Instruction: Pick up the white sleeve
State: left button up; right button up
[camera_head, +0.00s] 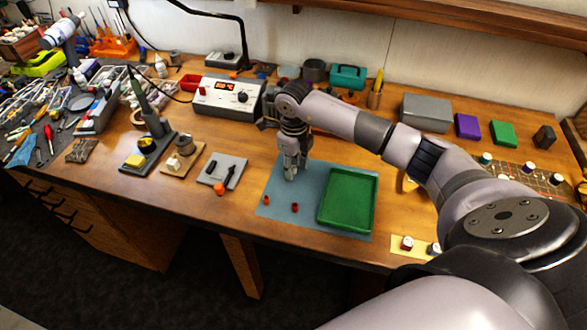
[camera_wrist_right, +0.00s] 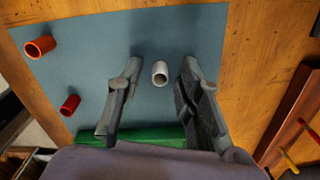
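The white sleeve (camera_wrist_right: 160,74) is a short hollow tube on the blue-grey mat (camera_wrist_right: 92,42), seen in the right wrist view. My right gripper (camera_head: 290,172) is open, with a finger on each side of the sleeve and a visible gap to both. The fingers point down over the mat, which also shows in the head view (camera_head: 277,180). I cannot tell how high the fingertips are above the mat. In the head view the sleeve cannot be made out at the gripper. My left gripper is not in view.
A red-orange sleeve (camera_wrist_right: 40,46) and a smaller red sleeve (camera_wrist_right: 70,104) lie on the mat. A green tray (camera_head: 347,200) sits beside the gripper, to its right. A power supply (camera_head: 227,96) stands behind.

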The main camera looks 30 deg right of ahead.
jog(key=c, duration=0.6)
jog(key=shift+r, duration=0.1)
